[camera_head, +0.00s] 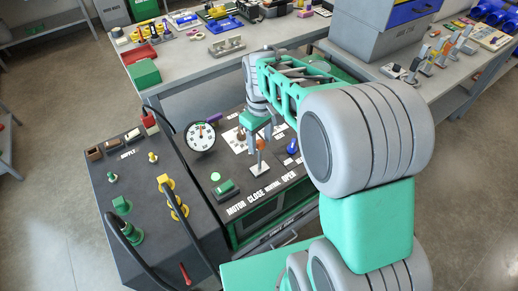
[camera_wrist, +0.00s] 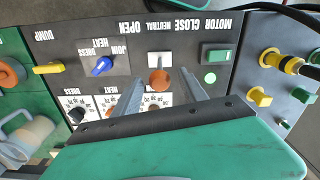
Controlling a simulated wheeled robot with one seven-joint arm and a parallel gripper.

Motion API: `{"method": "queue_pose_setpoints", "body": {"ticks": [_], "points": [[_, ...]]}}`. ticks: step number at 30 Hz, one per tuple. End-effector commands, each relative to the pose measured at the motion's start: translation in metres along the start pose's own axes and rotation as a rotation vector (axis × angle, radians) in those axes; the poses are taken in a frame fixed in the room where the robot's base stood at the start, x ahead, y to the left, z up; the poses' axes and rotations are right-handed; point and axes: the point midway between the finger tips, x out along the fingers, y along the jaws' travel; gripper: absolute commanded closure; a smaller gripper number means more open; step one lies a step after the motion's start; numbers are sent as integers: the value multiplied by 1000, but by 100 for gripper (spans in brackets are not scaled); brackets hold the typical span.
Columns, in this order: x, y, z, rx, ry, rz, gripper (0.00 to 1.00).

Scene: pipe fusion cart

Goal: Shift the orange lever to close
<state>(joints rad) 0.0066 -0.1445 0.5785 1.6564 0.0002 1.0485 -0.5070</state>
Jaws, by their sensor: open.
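The orange lever (camera_wrist: 159,80) is on the dark control panel, with its round knob facing the wrist camera, under the upside-down words CLOSE, NEUTRAL and OPEN. It sits near the middle label, but its exact position is hard to tell. In the head view the lever (camera_head: 260,146) stands up from a pale plate behind the same words. My gripper (camera_wrist: 157,72) is open, with one finger on each side of the lever in the wrist view. In the head view my gripper (camera_head: 262,128) is right over the knob and partly hides it. I cannot tell whether a finger touches it.
A round gauge (camera_head: 200,136) stands left of the lever. A green motor switch (camera_head: 226,189) is in front, and a blue knob (camera_head: 292,147) is to the right. A black supply box (camera_head: 150,210) with hoses lies further left. Workbenches stand behind.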

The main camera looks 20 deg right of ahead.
Motion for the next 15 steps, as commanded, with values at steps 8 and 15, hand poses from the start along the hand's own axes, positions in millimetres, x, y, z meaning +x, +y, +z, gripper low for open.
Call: {"method": "queue_pose_setpoints", "body": {"ticks": [8, 15], "points": [[38, 1, -2, -13, -8, -5, 50], [75, 2, -2, -11, -4, -3, 50]]}}
